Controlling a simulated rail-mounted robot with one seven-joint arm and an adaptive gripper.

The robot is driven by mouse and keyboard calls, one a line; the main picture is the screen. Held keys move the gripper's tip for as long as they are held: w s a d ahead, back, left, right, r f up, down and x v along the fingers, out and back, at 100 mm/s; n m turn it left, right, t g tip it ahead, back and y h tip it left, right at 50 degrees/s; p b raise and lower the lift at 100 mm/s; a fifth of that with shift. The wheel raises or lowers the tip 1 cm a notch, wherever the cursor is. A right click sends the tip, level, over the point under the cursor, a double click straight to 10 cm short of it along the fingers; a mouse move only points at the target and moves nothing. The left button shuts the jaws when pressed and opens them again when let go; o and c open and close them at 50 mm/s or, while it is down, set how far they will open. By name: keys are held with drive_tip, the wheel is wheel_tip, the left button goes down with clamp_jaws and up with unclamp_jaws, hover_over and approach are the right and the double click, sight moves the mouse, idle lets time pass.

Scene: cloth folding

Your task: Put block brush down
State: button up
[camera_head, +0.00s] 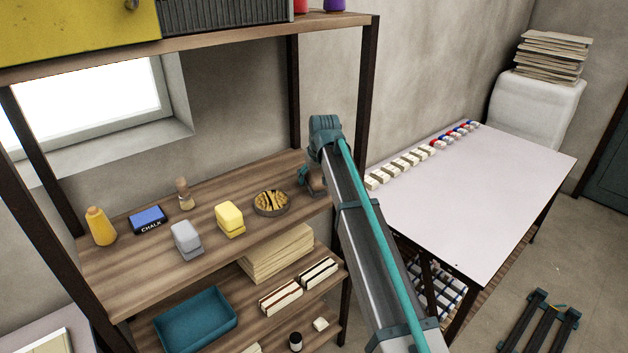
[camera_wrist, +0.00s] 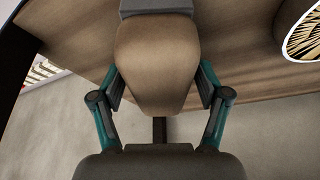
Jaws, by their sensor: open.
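The block brush (camera_wrist: 157,62) has a tan wooden body and a grey part at its top edge in the wrist view. It fills the space between my fingers. My gripper (camera_wrist: 161,88) is open, with one finger on each side of the brush, close to its sides. In the head view the brush (camera_head: 317,182) is a small brown shape at the right end of the middle shelf board (camera_head: 150,258), partly hidden by my arm. My gripper (camera_head: 305,176) is there too, mostly hidden. I cannot tell whether the brush fully rests on the board.
A round dish with yellow-and-black contents (camera_head: 271,203) stands just left of the brush. Further left are a yellow block (camera_head: 230,219), a grey block (camera_head: 187,240), a blue chalk box (camera_head: 148,220) and a yellow bottle (camera_head: 100,227). A shelf post (camera_head: 366,90) rises close by. A white table (camera_head: 470,200) stands right.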

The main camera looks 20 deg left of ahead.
drive_tip(key=b+v, duration=0.2)
drive_tip(key=v, duration=0.9)
